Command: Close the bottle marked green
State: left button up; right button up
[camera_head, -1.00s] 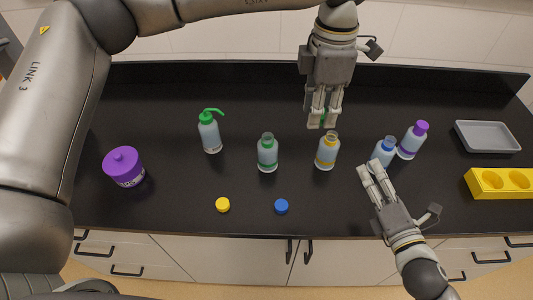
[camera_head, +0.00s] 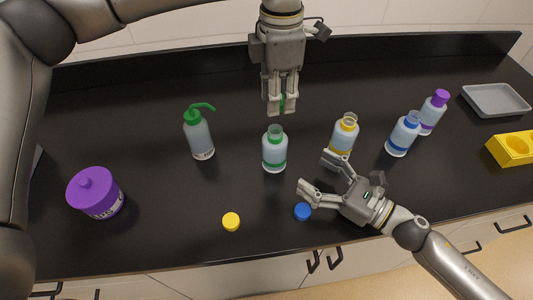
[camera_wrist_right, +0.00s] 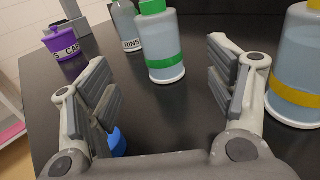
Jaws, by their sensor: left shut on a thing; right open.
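The bottle with the green band (camera_head: 275,152) stands upright and open-necked in the middle of the counter; it also shows in the right wrist view (camera_wrist_right: 163,48), beyond and between the fingers. My left gripper (camera_head: 281,110) points down just behind and above this bottle's neck. It is shut on a small green thing (camera_head: 282,101), apparently the green cap, mostly hidden by the fingers. My right gripper (camera_head: 318,172) is open and empty, low over the counter, its fingers pointing toward the green-banded bottle without touching it.
A yellow cap (camera_head: 231,222) and a blue cap (camera_head: 303,212) lie near the front. A yellow-banded bottle (camera_head: 345,134) stands close to my right fingers. A blue-marked bottle (camera_head: 403,136), purple-capped bottle (camera_head: 430,115), green-topped wash bottle (camera_head: 199,138) and purple jar (camera_head: 97,195) stand around.

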aim_at(273, 147)
pick_arm(q)
jog(key=shift+w+a, duration=0.15)
jog(key=shift+a, duration=0.05)
pick_arm(e)
jog(key=shift+w+a, duration=0.15)
pick_arm(q)
jog(key=shift+d, duration=0.1)
pick_arm(e)
jog(key=shift+w+a, duration=0.1)
jog(key=shift+a, duration=0.1)
jog(key=x, duration=1.1)
jog(key=shift+w+a+f, duration=0.1)
jog(key=shift+w+a, duration=0.05)
jog(key=shift+a, duration=0.05)
jog(key=c, duration=1.5)
pick_arm(q)
jog(key=shift+f, duration=2.5)
pick_arm(e)
jog(key=shift+c, duration=0.2)
